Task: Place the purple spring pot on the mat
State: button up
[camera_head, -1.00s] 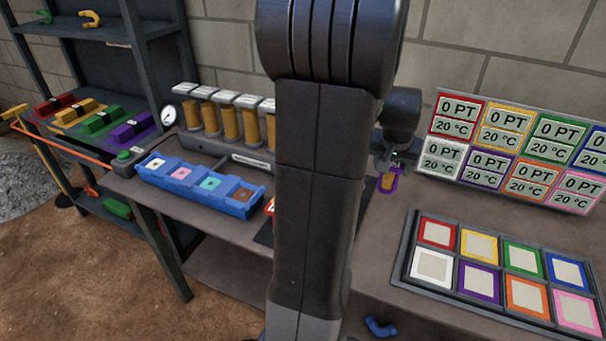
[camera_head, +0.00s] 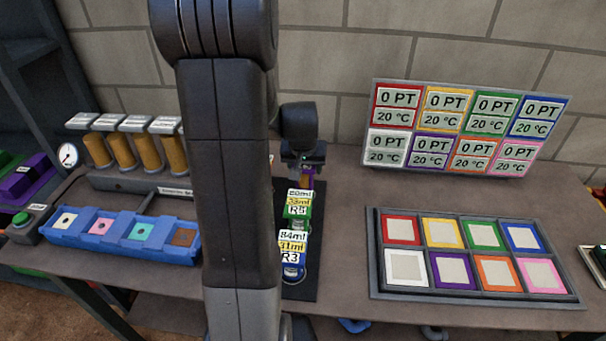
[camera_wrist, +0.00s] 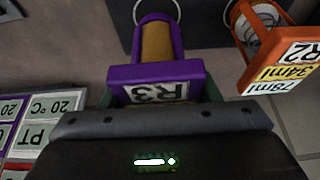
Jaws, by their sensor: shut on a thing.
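The purple spring pot (camera_wrist: 155,75) is between the jaws of my gripper, which is shut on it. In the wrist view its label reads R3 and a tan cylinder shows inside its purple frame. In the head view my gripper (camera_head: 304,158) is behind the green pot, with a little of the purple pot (camera_head: 309,178) showing below it. The dark mat (camera_head: 309,205) lies on the table there, partly hidden by my arm. I cannot tell whether the purple pot touches it.
A green pot (camera_head: 298,208) and a blue pot (camera_head: 293,262) stand on the mat. An orange pot (camera_wrist: 262,35) is beside the purple pot in the wrist view. A tray of coloured squares (camera_head: 465,297) and a display panel (camera_head: 372,155) are at right; a blue rack (camera_head: 75,242) is at left.

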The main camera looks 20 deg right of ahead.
jog(key=shift+f, duration=1.2)
jog(key=shift+f, duration=0.1)
jog(key=shift+f, duration=0.15)
jog(key=o, duration=1.1)
jog(key=shift+r, duration=0.6)
jog(key=v, duration=1.1)
jog(key=shift+s+r, duration=0.1)
jog(key=shift+r, duration=0.05)
